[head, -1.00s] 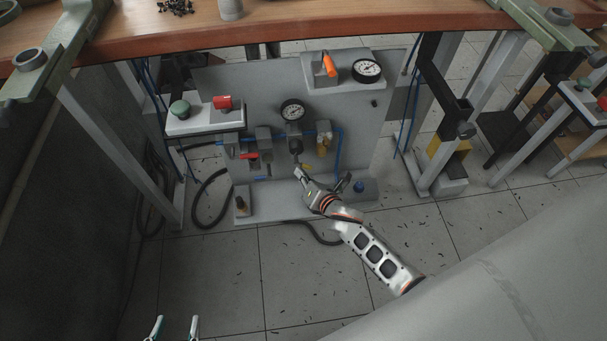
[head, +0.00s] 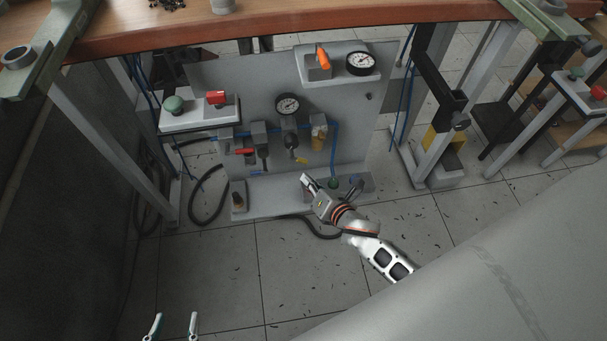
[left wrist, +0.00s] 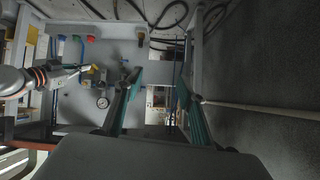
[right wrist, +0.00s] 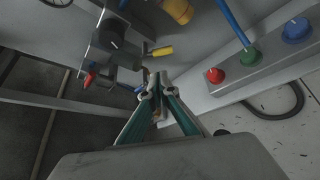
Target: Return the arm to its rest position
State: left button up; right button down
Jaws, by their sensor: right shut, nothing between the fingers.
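My right arm reaches in from the lower right in the head view. Its gripper (head: 305,179) is shut and empty, in front of the lower part of the grey pneumatic panel (head: 350,125). In the right wrist view its fingertips (right wrist: 156,88) meet, with the yellow-handled valve (right wrist: 160,51) above them. I cannot tell how far they are from the panel. My left gripper (head: 174,324) shows only its two fingertips at the bottom edge of the head view, over the floor. In the left wrist view its fingers (left wrist: 160,88) are wide apart with nothing held.
A button box with red (right wrist: 215,75), green (right wrist: 249,57) and blue (right wrist: 296,28) buttons stands close beside the right gripper. Gauges (head: 288,105) and a red valve handle (head: 244,151) are on the panel.

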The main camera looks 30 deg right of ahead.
jog(key=shift+s, duration=0.35)
jog(key=shift+w+r, duration=0.1)
jog(key=s+a+r+m+g+y+p, duration=0.1)
jog(key=s+r+m+p, duration=1)
jog(key=s+m, duration=0.5)
notch_tip(320, 180, up, 3)
jog(key=shift+s+a+f+m+p, duration=0.25)
jog(key=shift+a+m+p, duration=0.15)
jog(key=shift+m, duration=0.1)
jog(key=c, duration=2.5)
grip_release()
jog(key=s+a+r+m+g+p, duration=0.1)
jog(key=s+r+m+p, duration=0.1)
jog(key=s+m, duration=0.4)
jog(key=shift+s+m+g+y+p, duration=0.35)
jog(key=shift+s+p, duration=0.25)
jog(key=shift+s, duration=0.65)
jog(key=o, duration=0.4)
jog(key=shift+s+a+r, duration=0.1)
jog(key=shift+s, duration=0.1)
pick_arm(q)
notch_tip(320, 180, up, 6)
jog(key=s+a, duration=0.1)
jog(key=shift+s+a+f+n, duration=0.15)
jog(key=shift+s+a+n, duration=0.05)
jog(key=shift+s+n, duration=0.1)
